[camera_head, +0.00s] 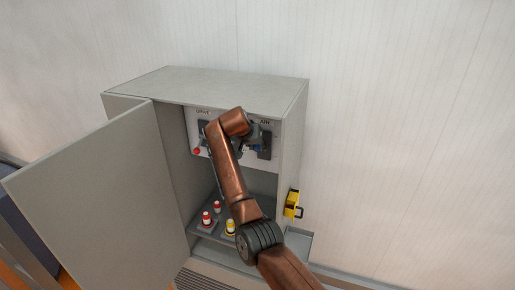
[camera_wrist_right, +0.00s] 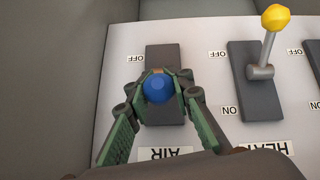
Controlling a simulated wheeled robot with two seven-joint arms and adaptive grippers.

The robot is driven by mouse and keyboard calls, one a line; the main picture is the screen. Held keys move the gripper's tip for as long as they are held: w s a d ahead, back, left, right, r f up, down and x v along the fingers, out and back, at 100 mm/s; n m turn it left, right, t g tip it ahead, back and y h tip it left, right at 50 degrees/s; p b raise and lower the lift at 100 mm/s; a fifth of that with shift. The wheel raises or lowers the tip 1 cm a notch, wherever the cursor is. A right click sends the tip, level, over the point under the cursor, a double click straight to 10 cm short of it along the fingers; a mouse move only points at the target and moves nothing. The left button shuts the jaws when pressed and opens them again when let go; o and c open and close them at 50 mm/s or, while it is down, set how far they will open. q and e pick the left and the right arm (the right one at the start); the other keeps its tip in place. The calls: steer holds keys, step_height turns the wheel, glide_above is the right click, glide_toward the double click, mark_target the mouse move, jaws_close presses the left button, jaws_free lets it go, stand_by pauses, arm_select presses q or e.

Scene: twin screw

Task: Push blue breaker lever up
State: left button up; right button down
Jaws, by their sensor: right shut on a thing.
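The blue breaker lever (camera_wrist_right: 157,89) sits on a dark switch plate beside the AIR label (camera_wrist_right: 166,153), seen upside down in the right wrist view. My right gripper (camera_wrist_right: 158,84) is closed around its round blue knob, one finger on each side. The lever's shaft is hidden under the knob, so its exact tilt is hard to tell. In the head view my right gripper (camera_head: 249,147) is at the panel inside the grey cabinet (camera_head: 293,130), mostly hidden by my copper-coloured arm. My left gripper is not in view.
A yellow-knobbed lever (camera_wrist_right: 270,45) stands on the neighbouring HEAT plate. A red knob (camera_head: 197,152) shows at the panel's left. Red-and-white buttons (camera_head: 207,218) and a yellow one (camera_head: 230,227) are below. The cabinet door (camera_head: 95,205) hangs open left; a yellow part (camera_head: 292,203) is outside right.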

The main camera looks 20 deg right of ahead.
steer(key=c, duration=2.1)
jaws_free()
steer(key=o, duration=0.4)
steer(key=shift+d, duration=0.1)
steer(key=shift+a+r, duration=0.2)
steer(key=shift+v, duration=1.15)
steer(key=s+a, duration=0.8)
steer(key=a, duration=0.1)
steer(key=shift+s+a, duration=0.1)
